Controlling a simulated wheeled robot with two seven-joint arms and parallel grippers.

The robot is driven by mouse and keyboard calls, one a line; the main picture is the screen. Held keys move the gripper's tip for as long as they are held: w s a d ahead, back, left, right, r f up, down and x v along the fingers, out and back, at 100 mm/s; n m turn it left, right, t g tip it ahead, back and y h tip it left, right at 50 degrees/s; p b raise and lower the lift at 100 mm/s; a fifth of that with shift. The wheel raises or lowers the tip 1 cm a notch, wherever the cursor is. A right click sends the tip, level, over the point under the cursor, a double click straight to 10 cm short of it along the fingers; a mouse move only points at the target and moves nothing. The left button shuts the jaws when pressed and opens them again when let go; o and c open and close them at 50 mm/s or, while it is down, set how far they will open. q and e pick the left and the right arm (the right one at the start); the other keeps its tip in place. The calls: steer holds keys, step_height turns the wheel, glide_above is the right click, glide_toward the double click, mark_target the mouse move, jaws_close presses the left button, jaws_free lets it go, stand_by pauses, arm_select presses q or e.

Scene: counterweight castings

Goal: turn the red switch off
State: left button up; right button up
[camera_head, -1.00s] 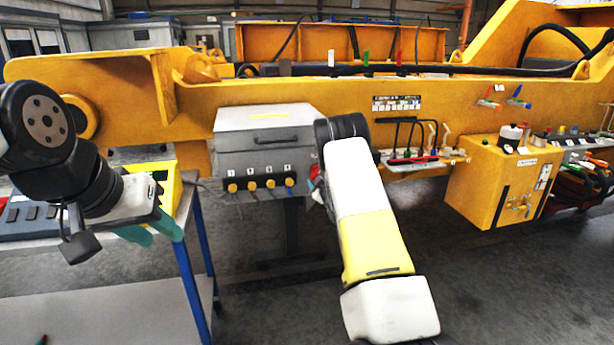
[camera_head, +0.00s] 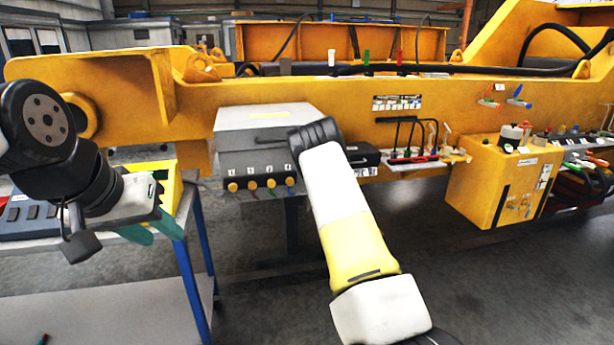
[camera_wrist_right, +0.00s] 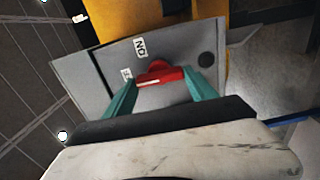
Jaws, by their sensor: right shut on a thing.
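The red switch (camera_wrist_right: 160,73) sits on a grey panel (camera_wrist_right: 180,40) in the right wrist view. Its handle lies between the teal fingers of my right gripper (camera_wrist_right: 162,92), which is shut on it. An "ON" label (camera_wrist_right: 140,47) shows above the handle, and a second label (camera_wrist_right: 126,75) beside it is partly hidden by a finger. In the head view, my right arm hides the switch and the right gripper. My left gripper (camera_head: 152,231) is open and empty above the blue-legged cart at the left.
A grey box (camera_head: 265,140) with several yellow knobs (camera_head: 252,185) stands behind my right arm. A black box (camera_head: 362,156) is right of it. The cart (camera_head: 188,280) stands at the left. A yellow cabinet (camera_head: 500,185) is at the right, with clear floor before it.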

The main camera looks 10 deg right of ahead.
stand_by(0.5)
steer(key=o, duration=1.4)
steer(key=shift+c, duration=0.2)
steer(key=s, duration=0.7)
steer(key=shift+s, duration=0.4)
steer(key=shift+d, duration=0.1)
